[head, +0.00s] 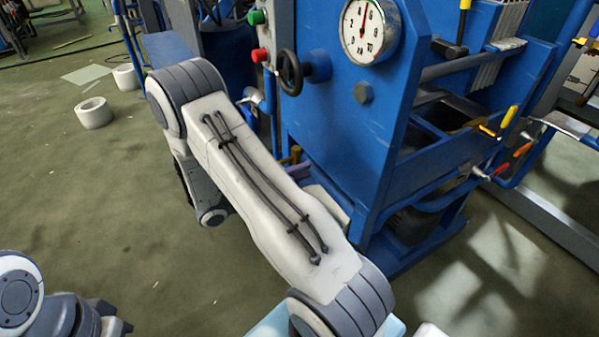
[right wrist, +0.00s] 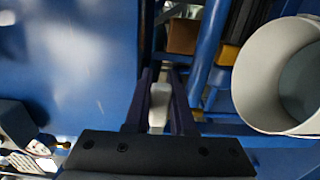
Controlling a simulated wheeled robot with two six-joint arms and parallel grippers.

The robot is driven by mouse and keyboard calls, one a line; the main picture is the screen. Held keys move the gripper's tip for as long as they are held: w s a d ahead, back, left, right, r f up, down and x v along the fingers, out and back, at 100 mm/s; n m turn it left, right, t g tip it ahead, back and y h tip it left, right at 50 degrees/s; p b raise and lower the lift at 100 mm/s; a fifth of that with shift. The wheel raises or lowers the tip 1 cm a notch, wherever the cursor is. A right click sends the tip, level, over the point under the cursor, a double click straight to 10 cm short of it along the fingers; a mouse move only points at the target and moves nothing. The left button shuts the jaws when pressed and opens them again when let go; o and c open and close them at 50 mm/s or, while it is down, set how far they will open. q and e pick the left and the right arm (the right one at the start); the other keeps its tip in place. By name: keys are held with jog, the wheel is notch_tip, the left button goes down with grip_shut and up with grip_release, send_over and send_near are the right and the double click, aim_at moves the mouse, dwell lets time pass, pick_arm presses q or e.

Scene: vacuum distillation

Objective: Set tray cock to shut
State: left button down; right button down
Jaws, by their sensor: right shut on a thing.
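My right gripper (right wrist: 161,78) shows in the right wrist view with two dark purple fingers close together on a small pale piece (right wrist: 158,108), likely the tray cock's handle. Its full shape is hidden between the fingers. In the head view my right arm reaches over to the blue machine (head: 335,130). The right gripper (head: 298,171) shows only as a bit of purple behind the arm, low at the machine's left side, beside a small yellow-brown fitting (head: 292,155). Part of my left arm shows at the bottom left; its fingers are not clear.
The machine carries a round gauge (head: 367,30), a black handwheel (head: 290,73), a green button (head: 256,17) and a red button (head: 260,55). A white open cylinder (right wrist: 250,85) is close to the right gripper. A white roll (head: 94,113) lies on open green floor.

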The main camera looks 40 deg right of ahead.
jog(key=shift+a+f, duration=0.1)
jog(key=shift+f, duration=0.05)
dwell(0.3)
jog(key=c, duration=0.8)
grip_release()
jog(key=shift+o, duration=0.2)
jog(key=p+v, duration=0.3)
jog(key=v, duration=0.7)
jog(key=shift+a+p, duration=0.2)
jog(key=shift+p, duration=0.15)
